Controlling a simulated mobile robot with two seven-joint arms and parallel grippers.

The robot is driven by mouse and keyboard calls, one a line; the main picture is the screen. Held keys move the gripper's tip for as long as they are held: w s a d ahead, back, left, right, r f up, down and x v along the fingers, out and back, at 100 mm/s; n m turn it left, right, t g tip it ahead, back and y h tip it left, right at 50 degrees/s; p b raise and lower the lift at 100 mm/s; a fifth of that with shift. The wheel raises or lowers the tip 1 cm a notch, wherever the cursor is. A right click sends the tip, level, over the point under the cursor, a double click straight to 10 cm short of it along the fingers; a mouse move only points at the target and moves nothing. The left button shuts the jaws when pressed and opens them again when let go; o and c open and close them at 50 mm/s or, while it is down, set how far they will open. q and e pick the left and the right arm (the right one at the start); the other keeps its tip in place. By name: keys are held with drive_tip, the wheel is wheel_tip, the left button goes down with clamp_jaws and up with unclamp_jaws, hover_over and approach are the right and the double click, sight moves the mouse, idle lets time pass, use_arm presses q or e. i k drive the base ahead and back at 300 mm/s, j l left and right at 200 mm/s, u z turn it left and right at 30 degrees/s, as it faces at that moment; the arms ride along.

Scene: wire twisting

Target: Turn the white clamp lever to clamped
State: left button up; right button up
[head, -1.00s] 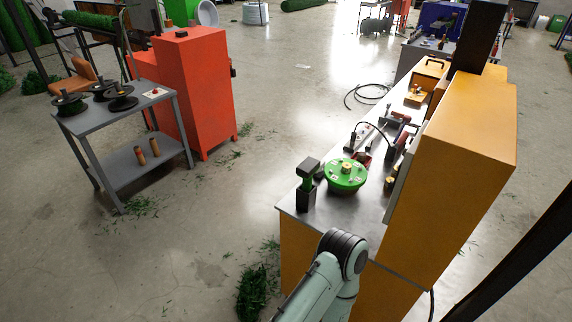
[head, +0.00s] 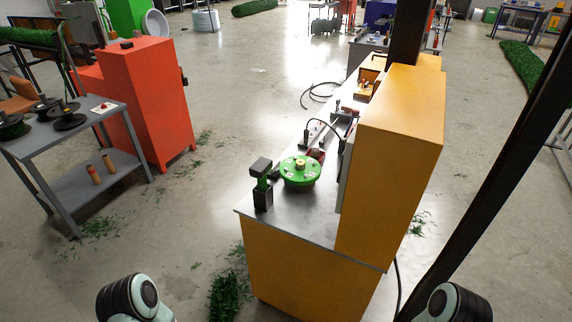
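A yellow machine (head: 392,150) with a grey worktop stands right of centre. Left of the disc stands a black and green post with a dark block on top (head: 262,184). Red and dark parts lie farther back on the worktop. I cannot make out a white clamp lever for certain. Only rounded links of my two arms show at the bottom edge, left and right; neither gripper is in view.
A red-orange cabinet (head: 150,100) and a grey cart (head: 70,195) with dark spools stand at the left. A black post (head: 490,165) slants along the right. A cable (head: 318,96) lies behind the machine. Open floor with grass-like scraps lies between the cart and the machine.

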sight(274, 168)
drive_tip(key=u, duration=0.15)
drive_tip(key=i+j+u, duration=0.15)
drive_tip(key=i+j, duration=0.6)
drive_tip(key=j, duration=0.15)
